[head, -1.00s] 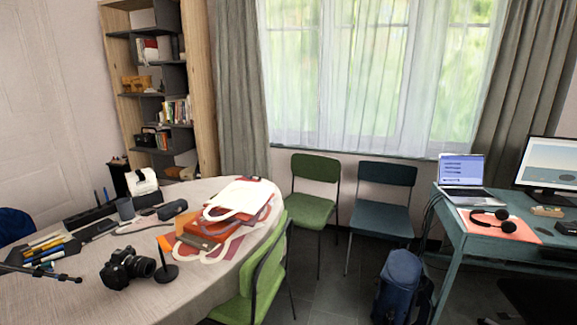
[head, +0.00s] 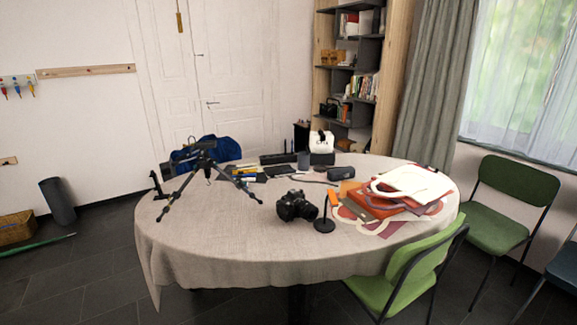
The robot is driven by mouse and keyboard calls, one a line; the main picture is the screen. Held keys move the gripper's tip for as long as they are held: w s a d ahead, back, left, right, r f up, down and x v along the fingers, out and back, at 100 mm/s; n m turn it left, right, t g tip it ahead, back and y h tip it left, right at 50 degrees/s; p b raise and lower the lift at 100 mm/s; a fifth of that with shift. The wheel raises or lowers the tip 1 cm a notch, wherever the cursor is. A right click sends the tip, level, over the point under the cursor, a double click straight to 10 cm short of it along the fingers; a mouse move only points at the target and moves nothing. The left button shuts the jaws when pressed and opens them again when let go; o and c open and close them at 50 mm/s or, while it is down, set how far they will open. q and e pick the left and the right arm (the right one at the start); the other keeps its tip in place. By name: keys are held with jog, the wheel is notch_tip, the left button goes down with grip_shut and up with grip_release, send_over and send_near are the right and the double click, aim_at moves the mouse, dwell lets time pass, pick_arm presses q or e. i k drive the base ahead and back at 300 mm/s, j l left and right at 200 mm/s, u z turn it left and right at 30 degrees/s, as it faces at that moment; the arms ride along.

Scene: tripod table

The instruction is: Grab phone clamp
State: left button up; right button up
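A small black upright piece (head: 156,185), which looks like the phone clamp, stands near the left edge of the round table (head: 215,245); it is too small to be sure. A black tripod (head: 204,170) stands with legs spread just right of it. A black camera (head: 296,206) lies near the table's middle front, and a small black stand with a round base (head: 324,224) is right of it. Neither of my grippers is in view.
Bags and folders (head: 395,195) are heaped on the table's right side. Pens and dark items lie toward the back. A green chair (head: 410,275) is pushed close at the front right. The table's front left is bare, with open floor (head: 85,270) to its left.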

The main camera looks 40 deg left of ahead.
aim_at(160, 196)
jog(key=u, duration=2.3)
jog(key=i+j+z, duration=0.1)
jog(key=z, duration=0.35)
jog(key=i+j+z, duration=0.2)
jog(key=z, duration=0.25)
